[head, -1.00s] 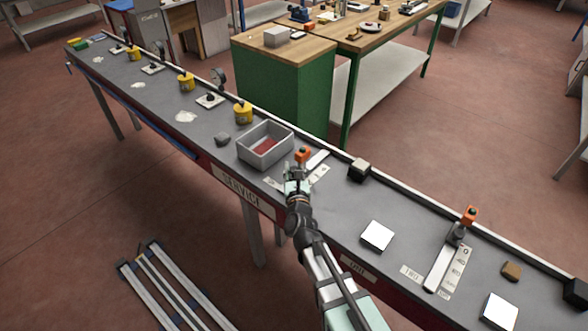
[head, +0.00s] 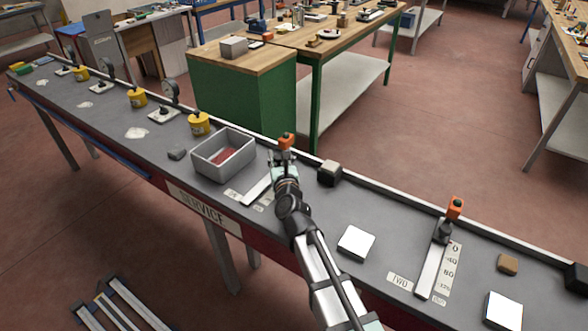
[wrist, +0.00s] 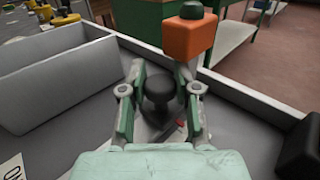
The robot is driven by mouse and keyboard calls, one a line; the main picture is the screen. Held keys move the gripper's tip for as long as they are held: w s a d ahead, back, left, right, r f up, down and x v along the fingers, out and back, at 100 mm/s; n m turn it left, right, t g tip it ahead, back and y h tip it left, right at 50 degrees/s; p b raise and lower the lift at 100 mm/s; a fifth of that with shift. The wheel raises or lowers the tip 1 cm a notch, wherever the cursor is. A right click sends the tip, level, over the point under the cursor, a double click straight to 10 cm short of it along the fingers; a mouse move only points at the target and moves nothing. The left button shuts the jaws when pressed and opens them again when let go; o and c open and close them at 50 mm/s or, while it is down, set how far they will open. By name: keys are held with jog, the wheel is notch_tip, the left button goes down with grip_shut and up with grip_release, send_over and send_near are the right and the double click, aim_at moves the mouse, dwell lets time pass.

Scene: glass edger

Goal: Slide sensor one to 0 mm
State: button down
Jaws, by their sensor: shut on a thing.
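Sensor one has an orange head (head: 286,141) with a dark cap and stands at the far end of its pale rail (head: 257,189), close to the belt's back ledge. My gripper (wrist: 159,98) is around sensor one's black round knob (wrist: 158,86), one finger on each side. The orange head (wrist: 190,38) rises just beyond the fingers in the wrist view. My gripper also shows in the head view (head: 285,168), where my arm covers part of sensor one's scale, so its reading cannot be read. Sensor two (head: 443,230) stands at the 0 end of its own rail (head: 430,271).
A grey bin (head: 223,155) stands just left of sensor one. A dark block (head: 329,172) lies to its right by the back ledge. A white square plate (head: 356,243) lies nearer sensor two. The belt between the dark block and sensor two is mostly clear.

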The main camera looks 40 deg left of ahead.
jog(key=shift+w+a+r, duration=0.1)
jog(key=shift+w, duration=0.1)
jog(key=c, duration=0.8)
grip_release()
jog(key=shift+w, duration=0.15)
jog(key=v, duration=1.2)
